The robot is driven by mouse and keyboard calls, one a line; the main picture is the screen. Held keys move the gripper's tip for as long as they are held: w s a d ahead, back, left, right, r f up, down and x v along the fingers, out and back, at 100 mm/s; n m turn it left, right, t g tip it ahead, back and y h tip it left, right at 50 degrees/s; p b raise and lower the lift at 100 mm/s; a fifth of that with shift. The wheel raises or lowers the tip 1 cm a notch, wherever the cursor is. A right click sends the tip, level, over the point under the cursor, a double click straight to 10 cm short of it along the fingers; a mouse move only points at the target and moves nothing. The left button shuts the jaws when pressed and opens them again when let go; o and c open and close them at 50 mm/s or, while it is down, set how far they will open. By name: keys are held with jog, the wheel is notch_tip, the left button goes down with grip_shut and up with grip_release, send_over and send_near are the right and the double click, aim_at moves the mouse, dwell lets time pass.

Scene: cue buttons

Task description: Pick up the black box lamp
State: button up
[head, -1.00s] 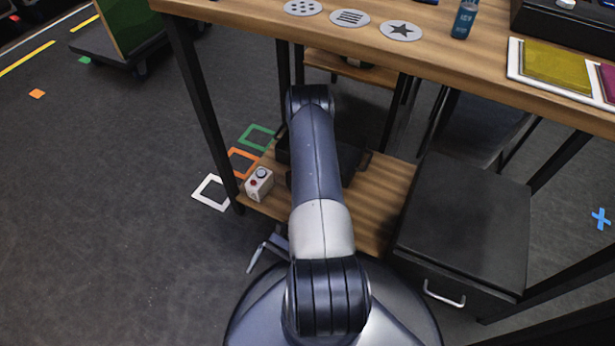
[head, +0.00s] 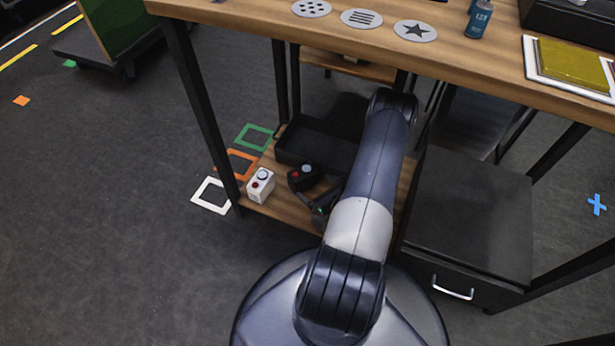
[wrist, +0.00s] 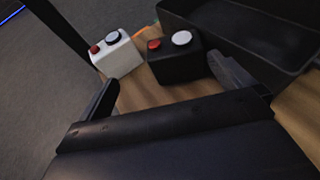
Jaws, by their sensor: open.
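The black box lamp (head: 302,177) is a small black box with a red button and a pale round top piece. It stands on the low wooden shelf under the table. In the wrist view the black box lamp (wrist: 176,62) is just ahead of my gripper (wrist: 165,88), nearer the right finger. My gripper is open and empty, with its fingers apart. In the head view my gripper (head: 325,200) is partly hidden by my arm, just right of and in front of the box.
A white box (head: 261,185) with a red button stands left of the black one, and shows in the wrist view (wrist: 117,55). A black tray (head: 305,150) lies behind. A table leg (head: 205,110) is at left. A black drawer cabinet (head: 470,220) stands right.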

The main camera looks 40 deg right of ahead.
aim_at(303, 171)
jog(key=shift+m+h, duration=0.4)
jog(key=shift+h, duration=0.2)
jog(key=shift+d+b+x, duration=0.2)
jog(key=shift+b+x, duration=0.5)
jog(key=shift+x, duration=1.05)
jog(key=shift+d+b+x, duration=0.2)
jog(key=shift+b+x, duration=0.45)
jog(key=shift+x, duration=1.1)
jog(key=shift+d+b+x, duration=0.2)
jog(key=shift+b+x, duration=0.5)
jog(key=shift+x, duration=1.1)
jog(key=shift+c, duration=0.2)
jog(key=c, duration=1.5)
